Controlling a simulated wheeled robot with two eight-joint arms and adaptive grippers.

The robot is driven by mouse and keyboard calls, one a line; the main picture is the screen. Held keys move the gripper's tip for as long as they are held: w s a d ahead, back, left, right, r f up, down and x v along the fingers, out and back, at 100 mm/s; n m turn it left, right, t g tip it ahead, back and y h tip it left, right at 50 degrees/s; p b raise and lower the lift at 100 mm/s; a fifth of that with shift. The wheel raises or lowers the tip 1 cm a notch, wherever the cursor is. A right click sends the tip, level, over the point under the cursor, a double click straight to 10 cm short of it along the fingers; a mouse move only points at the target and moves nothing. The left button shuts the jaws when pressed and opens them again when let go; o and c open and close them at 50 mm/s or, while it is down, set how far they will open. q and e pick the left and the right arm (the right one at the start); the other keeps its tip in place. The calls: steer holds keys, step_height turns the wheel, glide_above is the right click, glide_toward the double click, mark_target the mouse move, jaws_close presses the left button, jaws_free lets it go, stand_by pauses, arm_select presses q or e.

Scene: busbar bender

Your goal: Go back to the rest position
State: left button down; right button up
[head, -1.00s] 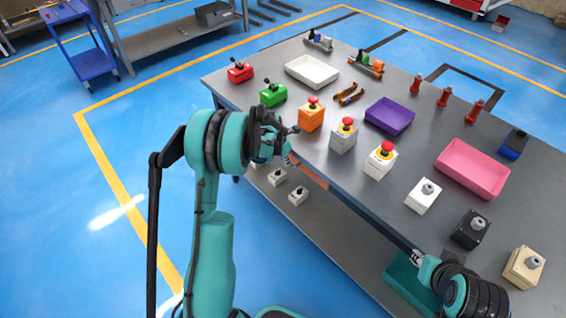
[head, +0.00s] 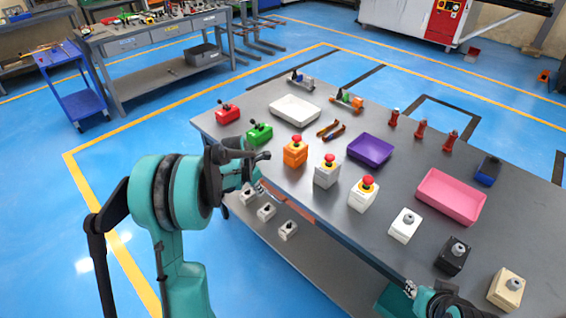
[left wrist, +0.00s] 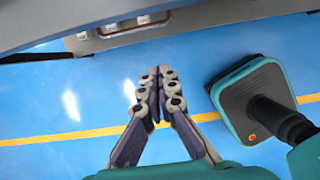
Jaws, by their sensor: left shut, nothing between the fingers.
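My left gripper (head: 258,187) is in front of the near left edge of the grey table (head: 300,180), apart from everything on the table. In the left wrist view the left gripper (left wrist: 159,92) is shut and empty, its fingers together over the blue floor. My right gripper (head: 411,288) shows only in small part at the table's near edge, low in the head view. Whether it is open or shut is too small to tell.
The table holds red-button boxes (head: 328,171), a white tray (head: 295,110), a purple tray (head: 370,150) and a pink tray (head: 450,197). Small switch boxes (head: 266,211) stand on the lower shelf. A blue cart (head: 73,88) stands at the back left. The floor at left is clear.

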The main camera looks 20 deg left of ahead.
arm_select(q)
steer(key=s+d+r+m+t+y, duration=0.1)
steer(key=s+d+r+m+t, duration=0.1)
steer(key=s+d+r+m, duration=0.95)
steer(key=s+d+m+t, duration=0.1)
steer(key=s+d+m, duration=0.1)
steer(key=s+m, duration=0.4)
steer(key=s+d+r+m+t, duration=0.1)
steer(key=s+m, duration=0.5)
steer(key=m, duration=0.8)
steer(key=shift+s+d+r, duration=0.25)
steer(key=shift+s+d, duration=0.15)
steer(key=shift+d, duration=0.15)
